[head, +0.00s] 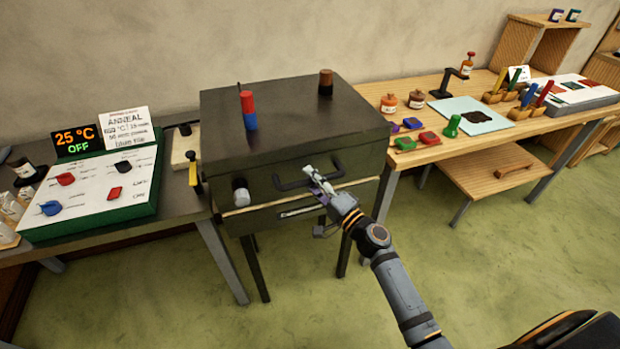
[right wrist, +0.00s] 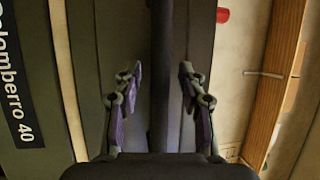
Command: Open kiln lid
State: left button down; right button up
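The kiln (head: 262,221) is a dark box on legs at the centre of the head view. Its lid (head: 292,112) is down, with a thin pale line along the seam. A dark bar handle (head: 290,185) sticks out from the lid's front. My right gripper (head: 318,180) is at the right part of this handle. In the right wrist view its fingers (right wrist: 160,88) are apart, with the dark handle bar (right wrist: 168,60) running between them; I see a gap on each side. My left gripper is not in view.
A control panel (head: 95,195) reading 25 °C OFF is on the left bench. A wooden workbench (head: 480,150) with tools and jars stands at right. Green floor (head: 480,270) in front is clear.

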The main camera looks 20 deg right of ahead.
jog(key=c, duration=0.7)
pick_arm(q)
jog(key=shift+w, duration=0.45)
pick_arm(e)
grip_shut()
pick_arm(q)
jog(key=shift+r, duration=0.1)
